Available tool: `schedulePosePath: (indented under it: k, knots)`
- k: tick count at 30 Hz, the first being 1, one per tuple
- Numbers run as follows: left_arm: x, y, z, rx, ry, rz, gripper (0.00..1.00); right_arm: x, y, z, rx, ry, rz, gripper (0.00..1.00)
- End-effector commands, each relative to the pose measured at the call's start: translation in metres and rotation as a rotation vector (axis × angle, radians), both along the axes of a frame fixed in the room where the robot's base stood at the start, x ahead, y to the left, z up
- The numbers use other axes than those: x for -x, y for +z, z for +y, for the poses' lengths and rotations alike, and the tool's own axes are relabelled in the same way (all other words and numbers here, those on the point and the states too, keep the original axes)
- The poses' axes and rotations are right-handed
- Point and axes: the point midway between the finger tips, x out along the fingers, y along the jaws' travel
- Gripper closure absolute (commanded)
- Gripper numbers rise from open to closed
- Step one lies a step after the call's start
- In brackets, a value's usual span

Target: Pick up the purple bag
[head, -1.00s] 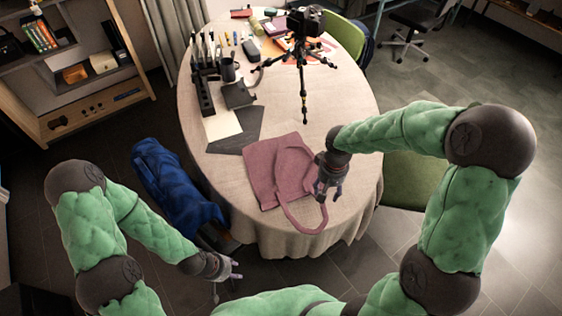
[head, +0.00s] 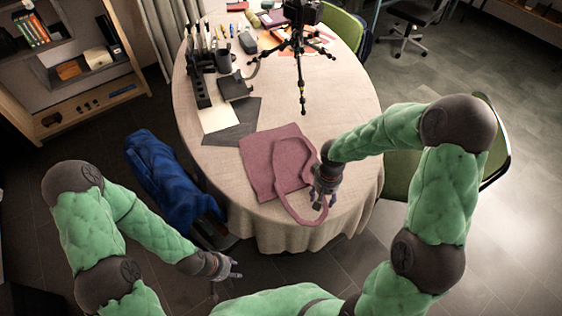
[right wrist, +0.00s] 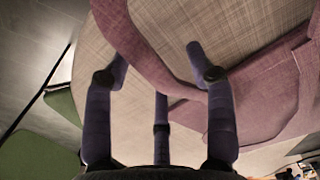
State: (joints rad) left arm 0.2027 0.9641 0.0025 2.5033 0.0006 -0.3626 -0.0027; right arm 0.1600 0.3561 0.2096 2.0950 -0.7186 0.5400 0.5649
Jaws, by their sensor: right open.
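The purple bag (head: 262,166) lies flat on the near part of the oval table, its looped handle reaching toward the near edge. My right gripper (head: 324,200) is at the right side of the handle loop, low over the cloth. In the right wrist view the open fingers (right wrist: 160,75) reach over the bag's handle (right wrist: 150,60), with the bag's body (right wrist: 265,90) to the right. I cannot tell whether the fingers touch the handle. My left gripper (head: 228,272) hangs off the table at the lower left, away from the bag; its jaw state is unclear.
The table (head: 200,150) has a cream cloth. A small black tripod (head: 300,50) stands beyond the bag. Dark stands (head: 199,80), a mug (head: 223,62) and papers (head: 240,125) are at the left. Chairs flank the table, one with a blue cloth (head: 170,175).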

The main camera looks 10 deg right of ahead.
Motion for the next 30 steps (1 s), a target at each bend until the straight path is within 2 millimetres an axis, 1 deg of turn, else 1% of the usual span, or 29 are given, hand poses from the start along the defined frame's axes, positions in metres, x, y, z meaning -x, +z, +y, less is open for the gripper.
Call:
schedulePosePath:
  k: [4, 5, 6, 8, 9, 10, 19, 23, 26, 30]
  knots:
    - [0.000, 0.001, 0.000, 0.000, 0.000, 0.000, 0.60, 0.000, 0.001, 0.000, 0.000, 0.000, -0.001, 0.44]
    - [0.000, 0.001, 0.000, 0.000, 0.000, 0.000, 0.60, 0.000, 0.001, 0.000, 0.000, 0.000, -0.001, 0.52]
    - [0.000, 0.001, 0.000, 0.000, 0.000, 0.000, 0.60, 0.000, 0.002, 0.000, 0.000, 0.000, -0.001, 0.64]
    - [0.000, 0.001, 0.000, 0.000, 0.000, 0.000, 0.60, 0.000, 0.002, 0.000, 0.000, 0.000, -0.001, 0.81]
    - [0.000, 0.001, 0.000, 0.000, 0.000, 0.000, 0.60, 0.000, 0.002, 0.000, 0.000, 0.000, -0.001, 0.92]
    - [0.000, 0.001, 0.000, 0.000, 0.000, 0.000, 0.60, 0.000, 0.001, 0.000, 0.000, 0.000, -0.001, 1.00]
    - [0.000, 0.001, 0.000, 0.000, 0.000, 0.000, 0.60, -0.001, 0.002, 0.000, 0.000, -0.001, -0.002, 1.00]
    - [0.000, 0.004, 0.000, 0.000, 0.000, 0.000, 0.60, -0.001, 0.006, 0.000, 0.000, -0.001, -0.002, 1.00]
    - [0.000, 0.008, 0.000, 0.000, 0.000, 0.000, 0.60, -0.001, 0.013, 0.000, 0.000, -0.001, -0.003, 1.00]
    - [0.000, 0.019, 0.000, 0.000, 0.000, 0.000, 0.60, -0.002, 0.033, 0.000, 0.001, -0.001, -0.006, 1.00]
